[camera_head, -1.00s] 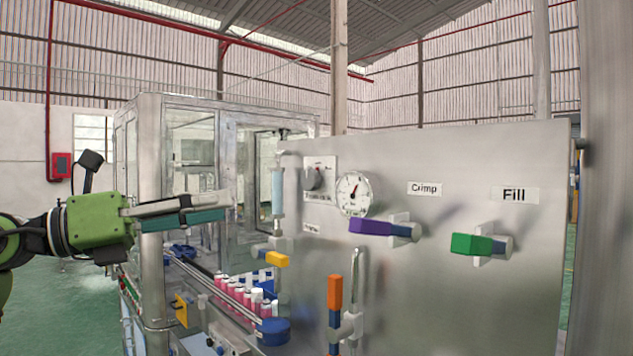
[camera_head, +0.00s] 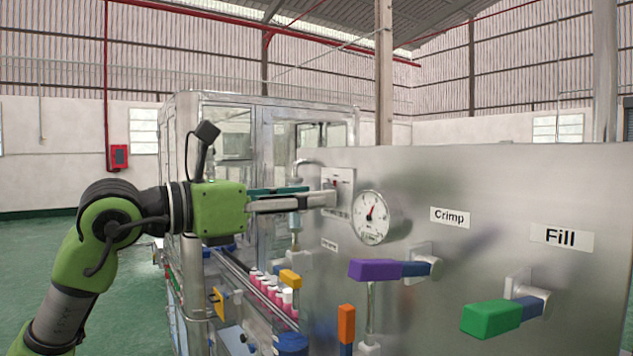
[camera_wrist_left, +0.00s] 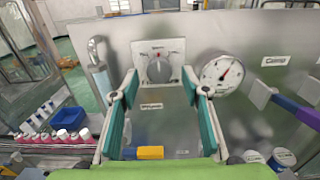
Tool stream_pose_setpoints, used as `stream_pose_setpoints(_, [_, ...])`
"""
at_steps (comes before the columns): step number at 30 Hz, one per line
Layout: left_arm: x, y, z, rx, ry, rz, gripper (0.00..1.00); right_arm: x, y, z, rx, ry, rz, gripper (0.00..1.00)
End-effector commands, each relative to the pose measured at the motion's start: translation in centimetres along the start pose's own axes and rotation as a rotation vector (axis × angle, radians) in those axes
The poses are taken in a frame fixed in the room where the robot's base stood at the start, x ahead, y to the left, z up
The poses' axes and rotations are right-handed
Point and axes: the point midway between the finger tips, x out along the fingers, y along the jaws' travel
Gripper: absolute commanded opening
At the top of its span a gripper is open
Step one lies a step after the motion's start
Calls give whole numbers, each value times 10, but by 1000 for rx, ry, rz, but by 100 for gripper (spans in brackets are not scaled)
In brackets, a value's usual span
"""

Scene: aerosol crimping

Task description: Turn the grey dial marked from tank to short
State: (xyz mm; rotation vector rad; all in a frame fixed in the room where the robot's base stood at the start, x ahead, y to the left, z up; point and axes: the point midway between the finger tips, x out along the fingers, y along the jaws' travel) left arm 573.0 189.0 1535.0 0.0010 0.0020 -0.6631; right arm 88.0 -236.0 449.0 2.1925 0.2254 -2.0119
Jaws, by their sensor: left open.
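The grey dial (camera_wrist_left: 159,70) sits on a pale square plate on the steel panel, with small markings around it and a red mark at its top. The markings are too small to read. In the head view the dial's plate (camera_head: 345,180) shows, with the knob mostly hidden behind my fingers. My left gripper (camera_head: 328,194) reaches from the left to the plate. In the left wrist view its open fingers (camera_wrist_left: 160,82) frame the dial, one on each side, with nothing held. Contact with the knob cannot be told. My right gripper is not in view.
A pressure gauge (camera_head: 377,217) is just right of the dial. Purple (camera_head: 375,270), green (camera_head: 490,319) and orange (camera_head: 346,324) handles stick out from the panel. A yellow handle (camera_head: 290,279) and pink cans (camera_head: 270,290) are below. A clear tube (camera_head: 295,222) stands left of the dial.

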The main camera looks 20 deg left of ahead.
Motion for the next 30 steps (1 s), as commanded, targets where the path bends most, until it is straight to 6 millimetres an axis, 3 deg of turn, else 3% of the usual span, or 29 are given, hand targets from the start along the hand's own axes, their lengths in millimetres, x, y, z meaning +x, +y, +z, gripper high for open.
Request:
stream_pose_setpoints(4, [16,0,1,-1,0,-1,42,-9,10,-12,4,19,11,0])
stream_pose_setpoints(15, [21,0,-1,0,0,1,42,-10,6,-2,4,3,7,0])
stream_pose_setpoints(20, [21,0,-1,0,0,1,4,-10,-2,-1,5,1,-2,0])
stream_pose_setpoints(30, [21,0,-1,26,-1,1,4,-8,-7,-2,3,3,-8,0])
